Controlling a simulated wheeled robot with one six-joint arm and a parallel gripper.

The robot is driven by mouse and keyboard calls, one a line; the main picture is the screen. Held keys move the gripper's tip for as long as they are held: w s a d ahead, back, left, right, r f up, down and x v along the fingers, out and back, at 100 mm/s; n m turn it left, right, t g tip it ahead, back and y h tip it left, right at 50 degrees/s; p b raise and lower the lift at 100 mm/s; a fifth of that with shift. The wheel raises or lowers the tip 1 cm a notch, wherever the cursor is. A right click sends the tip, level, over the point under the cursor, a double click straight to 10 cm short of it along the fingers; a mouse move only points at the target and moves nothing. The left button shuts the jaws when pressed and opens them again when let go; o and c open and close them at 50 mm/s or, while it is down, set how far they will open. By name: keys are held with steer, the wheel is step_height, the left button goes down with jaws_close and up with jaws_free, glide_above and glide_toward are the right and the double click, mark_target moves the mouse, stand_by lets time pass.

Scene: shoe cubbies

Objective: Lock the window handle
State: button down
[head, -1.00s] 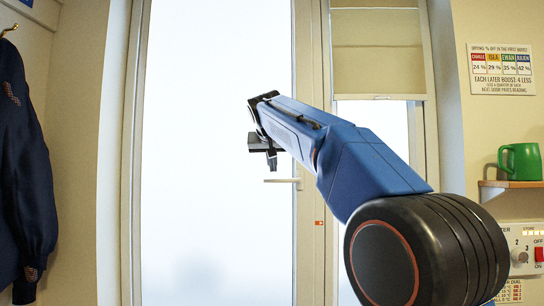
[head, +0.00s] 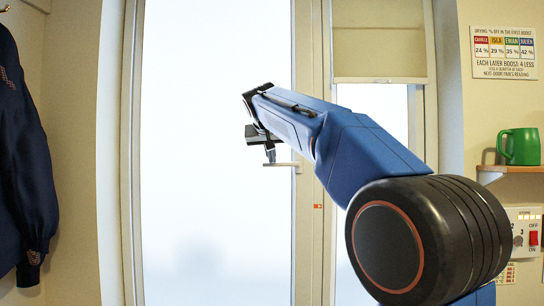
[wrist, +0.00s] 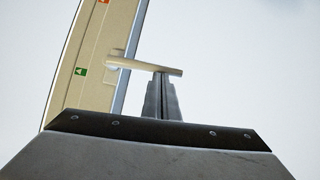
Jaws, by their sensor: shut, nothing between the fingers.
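The window handle (head: 284,164) is a pale lever sticking out level to the left from the frame of the tall frosted pane. It also shows in the wrist view (wrist: 150,68), its base on the cream frame at left. My gripper (head: 270,161) is shut and empty, its fingertips at the handle's free end. In the wrist view my shut fingertips (wrist: 161,75) reach the lever near its tip; I cannot tell whether they touch it. A green marker (wrist: 81,71) sits on the frame beside the handle base, and an orange one (wrist: 103,2) is at the top edge.
A dark coat (head: 25,160) hangs at the left. A lowered blind (head: 378,45) covers the upper right pane. A green mug (head: 520,147) stands on a wooden shelf (head: 515,169) at right, above a control panel (head: 524,230). The space before the pane is clear.

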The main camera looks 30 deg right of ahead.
mark_target(269, 165)
steer(key=shift+f, duration=0.15)
steer(key=shift+w+a+f+n+g+h, duration=0.15)
steer(key=shift+f+n+g+h, duration=0.15)
steer(key=shift+f+n+h, duration=0.35)
steer(key=shift+w+a+f+n+g+h, duration=0.15)
steer(key=shift+f+n+g+h, duration=0.25)
steer(key=shift+f, duration=0.45)
steer(key=s+d+f+n+g+h, duration=0.1)
steer(key=s+d+f+n+h, duration=0.3)
steer(key=f+n+h, duration=0.3)
steer(key=shift+d+f+n, duration=0.45)
steer(key=shift+d+f, duration=0.3)
steer(key=shift+f, duration=0.15)
